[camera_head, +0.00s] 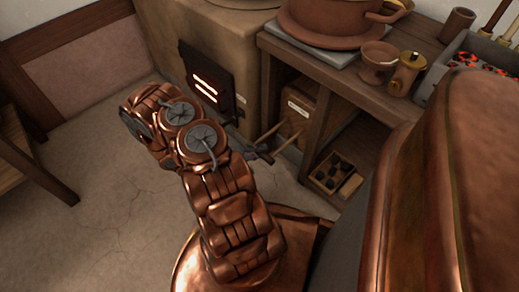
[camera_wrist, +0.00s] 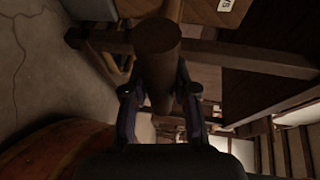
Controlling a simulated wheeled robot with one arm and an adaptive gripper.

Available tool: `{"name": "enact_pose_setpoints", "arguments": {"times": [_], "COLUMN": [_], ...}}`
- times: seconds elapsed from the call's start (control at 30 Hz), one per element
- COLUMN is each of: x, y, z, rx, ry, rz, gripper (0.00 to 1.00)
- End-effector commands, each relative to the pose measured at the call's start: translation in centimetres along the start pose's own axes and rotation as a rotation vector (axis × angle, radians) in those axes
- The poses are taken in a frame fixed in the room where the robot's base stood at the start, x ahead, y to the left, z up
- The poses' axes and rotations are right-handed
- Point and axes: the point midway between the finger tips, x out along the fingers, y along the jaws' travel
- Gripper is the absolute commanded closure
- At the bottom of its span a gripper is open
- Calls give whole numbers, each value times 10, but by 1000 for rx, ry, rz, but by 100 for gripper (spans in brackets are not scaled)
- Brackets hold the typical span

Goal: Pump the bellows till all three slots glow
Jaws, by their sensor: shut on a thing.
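The stove's dark door (camera_head: 206,78) is left of the bench. Two slots in it show bright orange-white; I cannot make out a third. The bellows box (camera_head: 299,108), with a white label, sits low beside the stove, partly behind a bench post. Wooden handles (camera_head: 287,132) stick out from it towards my arm. My gripper (camera_head: 264,153) is low in front of the bellows. In the wrist view my gripper (camera_wrist: 158,98) is shut around a round wooden handle (camera_wrist: 157,42), whose end faces the camera. The join between handle and bellows is unclear.
The wooden bench (camera_head: 333,75) carries a large brown pot (camera_head: 335,22), a cup (camera_head: 378,62) and a tray of glowing coals (camera_head: 490,70). A small compartmented box (camera_head: 333,172) sits under it. A wooden stand (camera_head: 30,160) is at left. The floor (camera_head: 85,225) is clear.

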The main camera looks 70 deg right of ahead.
Motion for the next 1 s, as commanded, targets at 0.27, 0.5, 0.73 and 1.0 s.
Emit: {"name": "enact_pose_setpoints", "arguments": {"times": [0.27,0.5,0.73,1.0], "x": [-1,-1,-9,-42], "y": [0,0,0,0], "z": [2,1,2,2], "rx": [1,0,0,0], "ry": [-5,-4,-6,-8], "rz": [0,0,0,0], "gripper": [47,46,46,46]}}
